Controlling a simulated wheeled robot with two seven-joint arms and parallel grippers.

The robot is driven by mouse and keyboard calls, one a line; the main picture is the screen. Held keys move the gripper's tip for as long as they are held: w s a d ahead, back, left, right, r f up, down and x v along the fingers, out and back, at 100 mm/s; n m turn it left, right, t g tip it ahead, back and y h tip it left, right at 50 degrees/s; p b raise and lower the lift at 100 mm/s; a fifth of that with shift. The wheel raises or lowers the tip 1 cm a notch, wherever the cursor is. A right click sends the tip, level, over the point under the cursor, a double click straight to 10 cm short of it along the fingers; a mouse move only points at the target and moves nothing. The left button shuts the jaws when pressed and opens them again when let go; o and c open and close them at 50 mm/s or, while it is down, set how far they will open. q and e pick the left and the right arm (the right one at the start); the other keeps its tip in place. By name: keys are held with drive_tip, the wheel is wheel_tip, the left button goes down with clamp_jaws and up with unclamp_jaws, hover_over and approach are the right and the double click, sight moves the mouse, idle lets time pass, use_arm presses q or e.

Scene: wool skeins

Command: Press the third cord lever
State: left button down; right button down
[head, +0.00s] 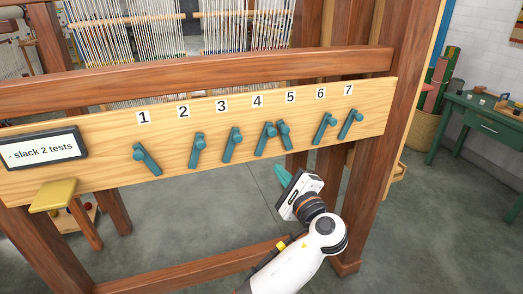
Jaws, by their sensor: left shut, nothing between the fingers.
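The third cord lever (231,147) is a teal lever under the label 3 on a pale wooden board (370,103). Its round knob is at the top right and its lower end slants to the left. Similar teal levers sit on both sides of it, under labels 1 to 7. Levers 1 (148,160) and 5 (284,135) slant the other way. My left gripper (281,174) has teal fingers, shut and empty. It shows just below the board's lower edge, below and to the right of the third lever, apart from it. My right gripper is out of view.
A sign (42,149) reading "- slack 2 tests" and a yellow paddle (54,196) are at the board's left. A brown loom beam (200,72) runs above the board, and a thick post (376,180) stands at right. A green table (490,125) is farther right.

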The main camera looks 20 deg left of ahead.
sight(232, 148)
use_arm(q)
drive_tip(key=shift+a, duration=0.2)
drive_tip(key=shift+w, duration=0.1)
drive_tip(key=w+a+r+p, duration=0.2)
drive_tip(key=w+a, duration=0.4)
drive_tip(key=a, duration=0.3)
drive_tip(key=shift+a+p, duration=0.2)
drive_tip(key=shift+p, duration=0.4)
drive_tip(key=shift+r, duration=0.1)
